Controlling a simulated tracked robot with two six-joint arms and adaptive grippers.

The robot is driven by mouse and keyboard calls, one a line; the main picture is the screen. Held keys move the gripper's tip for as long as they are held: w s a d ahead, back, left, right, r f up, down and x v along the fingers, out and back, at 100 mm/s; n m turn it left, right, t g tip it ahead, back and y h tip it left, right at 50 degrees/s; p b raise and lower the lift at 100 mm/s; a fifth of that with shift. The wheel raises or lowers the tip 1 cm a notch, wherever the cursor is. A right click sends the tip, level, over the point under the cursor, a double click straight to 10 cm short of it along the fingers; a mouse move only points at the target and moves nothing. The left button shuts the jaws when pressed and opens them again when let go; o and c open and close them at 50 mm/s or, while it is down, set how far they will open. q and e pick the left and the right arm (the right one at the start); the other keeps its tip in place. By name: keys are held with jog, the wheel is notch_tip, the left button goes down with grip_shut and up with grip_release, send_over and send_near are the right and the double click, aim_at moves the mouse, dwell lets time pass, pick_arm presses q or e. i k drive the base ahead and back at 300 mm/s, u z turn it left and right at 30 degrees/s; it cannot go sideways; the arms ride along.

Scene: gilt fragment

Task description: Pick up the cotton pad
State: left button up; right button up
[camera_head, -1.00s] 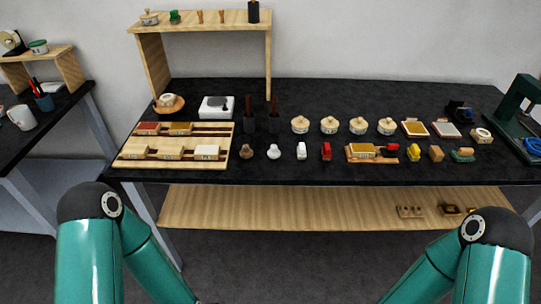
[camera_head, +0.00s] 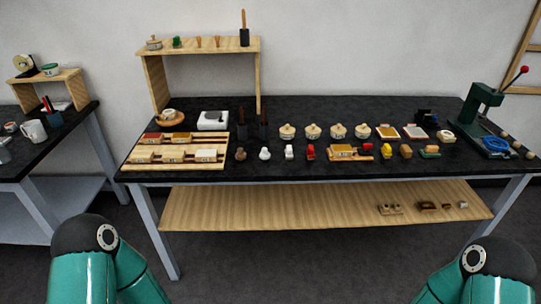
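I cannot tell for sure which item is the cotton pad at this size. A small pale piece (camera_head: 446,136) lies at the right of the black table (camera_head: 290,177), near the green press. Another pale round piece (camera_head: 169,113) sits in a brown wooden dish (camera_head: 166,123) at the back left. White blocks lie on the pale wooden tray (camera_head: 172,166) at the left. Only the upper parts of my two arms show at the bottom corners. Both grippers are out of view.
Lidded pots (camera_head: 313,131), small bottles, blocks and brushes stand in rows on the table. A wooden riser (camera_head: 200,46) stands at the back left, a green press (camera_head: 480,110) at the right. A wooden shelf (camera_head: 300,212) hangs below. A side table (camera_head: 60,140) stands left.

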aim_at(265, 154)
jog(key=z, duration=0.35)
jog(key=i, duration=1.05)
jog(key=u, duration=0.1)
